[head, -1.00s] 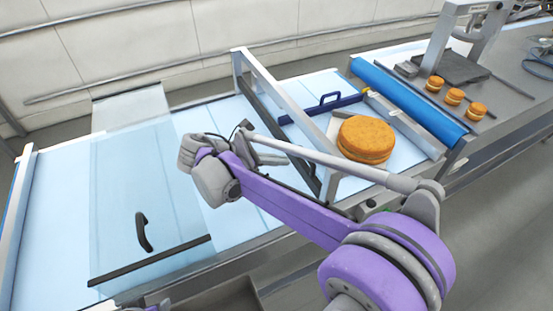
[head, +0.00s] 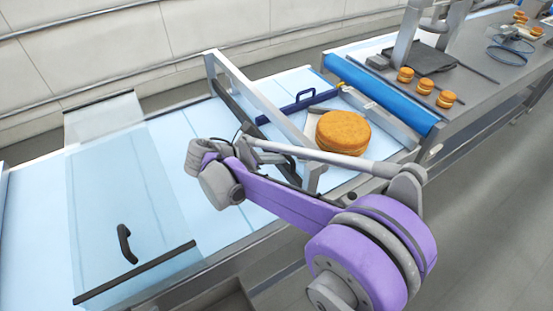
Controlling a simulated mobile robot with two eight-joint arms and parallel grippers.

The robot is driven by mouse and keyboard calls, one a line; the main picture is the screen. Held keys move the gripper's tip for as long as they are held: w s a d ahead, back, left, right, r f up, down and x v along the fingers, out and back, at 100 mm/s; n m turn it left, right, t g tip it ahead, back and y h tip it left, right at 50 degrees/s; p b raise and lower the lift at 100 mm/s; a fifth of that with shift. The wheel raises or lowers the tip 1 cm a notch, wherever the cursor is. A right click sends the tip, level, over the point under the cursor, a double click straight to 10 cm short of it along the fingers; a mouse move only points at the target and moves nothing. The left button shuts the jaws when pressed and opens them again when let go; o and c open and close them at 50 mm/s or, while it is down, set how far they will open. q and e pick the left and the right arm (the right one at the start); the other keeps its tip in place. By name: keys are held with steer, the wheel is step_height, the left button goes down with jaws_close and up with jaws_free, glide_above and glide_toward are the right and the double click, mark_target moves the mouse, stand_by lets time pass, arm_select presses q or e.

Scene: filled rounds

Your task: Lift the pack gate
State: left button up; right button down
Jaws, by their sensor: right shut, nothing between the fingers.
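A dark blue bar with a loop handle (head: 300,103) lies across the light blue belt, behind the round orange cake (head: 342,134). A clear panel (head: 115,190) with a black handle (head: 126,244) and black lower edge covers the belt at left. I cannot tell for certain which of these is the pack gate. My right gripper (head: 266,157) is shut and empty, in front of the pale frame (head: 248,92) that spans the belt. It appears apart from the bar and the clear panel; its fingertips are small and partly hidden by my arm. My left gripper is out of view.
A blue roller (head: 383,92) ends the belt beyond the cake. Several small orange rounds (head: 425,86) sit on the grey counter at the upper right. My right arm crosses the belt's near edge. Open floor (head: 480,230) lies at the lower right.

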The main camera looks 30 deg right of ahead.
mark_target(291, 138)
steer(key=r+p, duration=0.1)
steer(key=r, duration=0.2)
steer(key=r+p, duration=0.1)
steer(key=r, duration=0.3)
steer(key=shift+w+r, duration=0.2)
steer(key=shift+r, duration=0.1)
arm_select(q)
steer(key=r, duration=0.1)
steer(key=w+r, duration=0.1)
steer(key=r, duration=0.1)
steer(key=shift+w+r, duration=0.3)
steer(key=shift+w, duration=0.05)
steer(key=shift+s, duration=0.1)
arm_select(e)
steer(key=shift+s, duration=0.1)
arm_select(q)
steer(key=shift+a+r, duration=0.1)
arm_select(e)
steer(key=shift+r, duration=0.1)
